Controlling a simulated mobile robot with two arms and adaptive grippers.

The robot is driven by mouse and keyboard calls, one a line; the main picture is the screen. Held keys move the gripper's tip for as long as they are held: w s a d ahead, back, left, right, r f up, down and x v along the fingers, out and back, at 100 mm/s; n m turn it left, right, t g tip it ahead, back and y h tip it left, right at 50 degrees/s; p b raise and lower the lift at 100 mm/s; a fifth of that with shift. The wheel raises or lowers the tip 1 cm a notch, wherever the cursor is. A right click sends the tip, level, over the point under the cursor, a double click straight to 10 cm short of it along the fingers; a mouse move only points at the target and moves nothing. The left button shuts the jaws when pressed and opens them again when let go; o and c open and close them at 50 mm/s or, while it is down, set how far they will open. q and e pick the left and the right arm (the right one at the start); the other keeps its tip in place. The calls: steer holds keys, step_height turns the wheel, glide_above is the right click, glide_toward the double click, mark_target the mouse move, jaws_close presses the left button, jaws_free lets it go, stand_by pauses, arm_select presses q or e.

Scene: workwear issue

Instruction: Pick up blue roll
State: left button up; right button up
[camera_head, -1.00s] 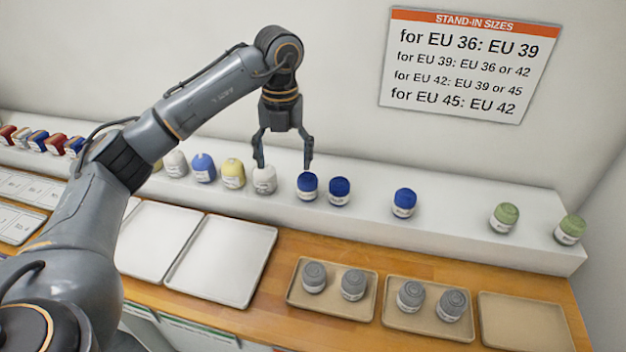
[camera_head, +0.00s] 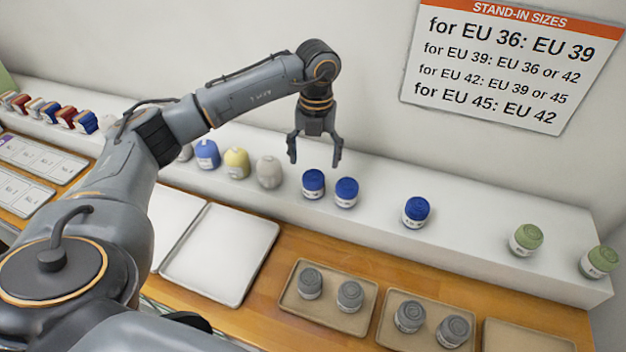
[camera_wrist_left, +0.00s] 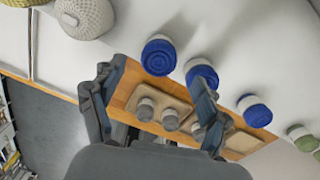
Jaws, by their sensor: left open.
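Three dark blue rolls with white labels stand upright on the white shelf: a left one (camera_head: 313,184), a middle one (camera_head: 345,192) close beside it, and a right one (camera_head: 416,211) farther along. My left gripper (camera_head: 314,164) is open and empty above the left blue roll, apart from it. In the left wrist view the fingers (camera_wrist_left: 152,105) are spread, with the left blue roll (camera_wrist_left: 158,56) beyond the gap between them. The middle blue roll (camera_wrist_left: 201,74) is partly behind the right finger. The right blue roll (camera_wrist_left: 254,111) is off to the right. My right gripper is not in view.
On the shelf, a whitish roll (camera_head: 269,172), a yellow one (camera_head: 236,163) and a lighter blue capped item (camera_head: 207,154) stand left; green rolls (camera_head: 526,239) stand right. Below, tan trays (camera_head: 325,322) hold grey rolls (camera_head: 310,283). A white tray (camera_head: 222,255) is empty.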

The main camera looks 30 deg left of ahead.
mark_target(313, 174)
arm_select(q)
steer(key=shift+w+f, duration=0.15)
steer(key=shift+f, duration=0.45)
steer(key=shift+w+f, duration=0.15)
steer(key=shift+f, duration=0.1)
steer(key=f+p, duration=0.1)
steer(key=f, duration=0.1)
steer(key=f+p, duration=0.2)
steer(key=shift+s+a, duration=0.1)
steer(key=shift+s, duration=0.3)
steer(key=shift+f, duration=0.55)
steer(key=shift+w, duration=0.1)
steer(key=c, duration=1.3)
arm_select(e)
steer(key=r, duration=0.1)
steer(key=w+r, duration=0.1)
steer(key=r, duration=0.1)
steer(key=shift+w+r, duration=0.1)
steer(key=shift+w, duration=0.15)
